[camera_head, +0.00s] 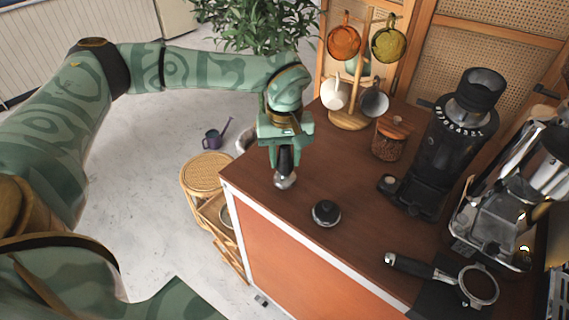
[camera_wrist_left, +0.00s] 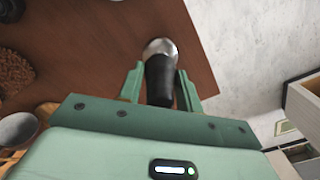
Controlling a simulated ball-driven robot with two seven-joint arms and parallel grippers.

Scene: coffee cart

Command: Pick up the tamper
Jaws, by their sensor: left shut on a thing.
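The tamper (camera_head: 284,180) has a black handle and a round silver base. My left gripper (camera_head: 284,150) points down at the far left part of the brown cart top and is shut on its handle. In the left wrist view the tamper (camera_wrist_left: 160,70) stands out between the two green fingers of my left gripper (camera_wrist_left: 161,84), silver end away from me. I cannot tell whether its base touches the cart top. My right gripper is not in view.
A black round puck-like tool (camera_head: 326,213) sits on the cart top (camera_head: 290,225) nearby. A portafilter (camera_head: 478,285) lies at the front right. A grinder (camera_head: 440,150), espresso machine (camera_head: 500,215), lidded jar (camera_head: 391,138) and mug tree (camera_head: 350,118) stand behind and right. The left edge is close.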

